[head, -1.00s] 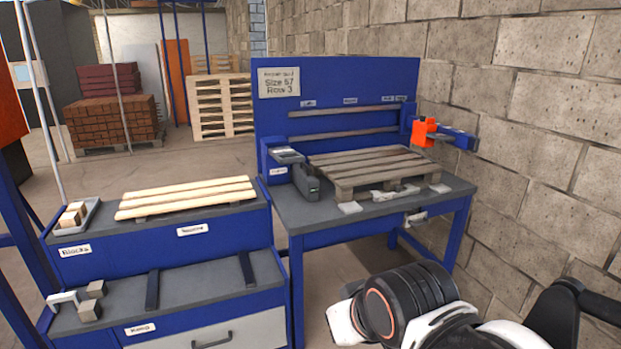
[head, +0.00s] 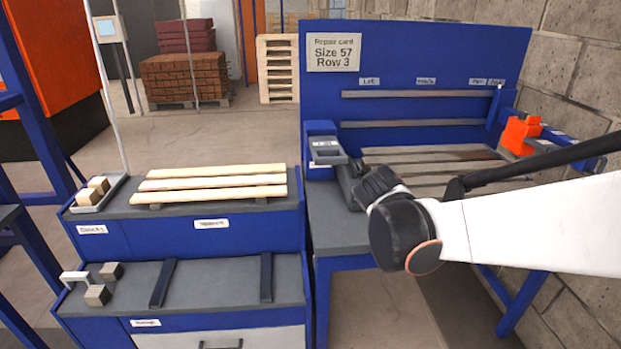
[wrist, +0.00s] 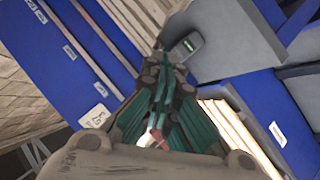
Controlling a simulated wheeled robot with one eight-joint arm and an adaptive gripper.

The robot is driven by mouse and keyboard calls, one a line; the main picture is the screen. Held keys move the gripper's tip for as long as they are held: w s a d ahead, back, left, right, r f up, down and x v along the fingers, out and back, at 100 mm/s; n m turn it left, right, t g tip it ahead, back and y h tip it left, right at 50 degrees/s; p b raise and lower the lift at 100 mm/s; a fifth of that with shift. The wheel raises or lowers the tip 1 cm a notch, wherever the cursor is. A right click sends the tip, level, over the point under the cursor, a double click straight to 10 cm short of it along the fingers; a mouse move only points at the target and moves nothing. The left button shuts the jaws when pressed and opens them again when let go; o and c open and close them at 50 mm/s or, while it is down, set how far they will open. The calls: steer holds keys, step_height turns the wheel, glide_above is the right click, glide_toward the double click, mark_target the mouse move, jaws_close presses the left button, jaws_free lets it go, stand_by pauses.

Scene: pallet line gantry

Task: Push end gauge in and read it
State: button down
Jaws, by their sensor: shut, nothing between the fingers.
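A blue bracket with a grey-topped unit (head: 325,150) stands at the left end of the blue bench, and a dark block (head: 347,178) sits beside it, partly hidden by my arm. In the wrist view a grey unit with a small green display (wrist: 190,43) lies just beyond my fingers; its reading is too small to make out. I cannot tell for sure which part is the end gauge. My gripper (wrist: 161,65) is shut and empty, its teal fingers pointing toward that unit; contact cannot be told. The worn pallet (head: 430,160) lies on the bench, partly behind my arm.
A repair card (head: 334,53) reads "Size 57 Row 3". An orange device (head: 521,134) is at the bench's right end. Pale boards (head: 212,185) lie on the left cabinet, with a tray of blocks (head: 98,193) beside them. A block wall closes the right side.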

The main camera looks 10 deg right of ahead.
steer(key=w+a+f+n+t+h, duration=0.1)
steer(key=w+a+f+n+t, duration=0.1)
steer(key=w+f, duration=0.35)
steer(key=w+a+f+n+t, duration=0.1)
steer(key=w+a+f+n, duration=0.1)
steer(key=w, duration=0.7)
steer(key=w+a+f+n+t, duration=0.1)
steer(key=a+f+n, duration=0.1)
steer(key=f, duration=0.2)
steer(key=w+a+f+n+t+y+p, duration=0.1)
steer(key=w+a+f+n, duration=0.1)
steer(key=f, duration=0.3)
steer(key=w+a+f+n+t, duration=0.1)
steer(key=a+f+n, duration=0.1)
steer(key=f, duration=0.3)
steer(key=shift+w+a+n+t+p, duration=0.3)
steer(key=shift+w+a+t, duration=0.1)
steer(key=shift+a, duration=0.1)
steer(key=b+x, duration=0.3)
steer(key=x, duration=0.6)
steer(key=shift+w+f, duration=0.15)
steer(key=shift+w, duration=0.05)
steer(key=d, duration=0.1)
steer(key=d+b, duration=0.1)
steer(key=d, duration=0.1)
steer(key=shift+w, duration=0.2)
steer(key=shift+d, duration=0.5)
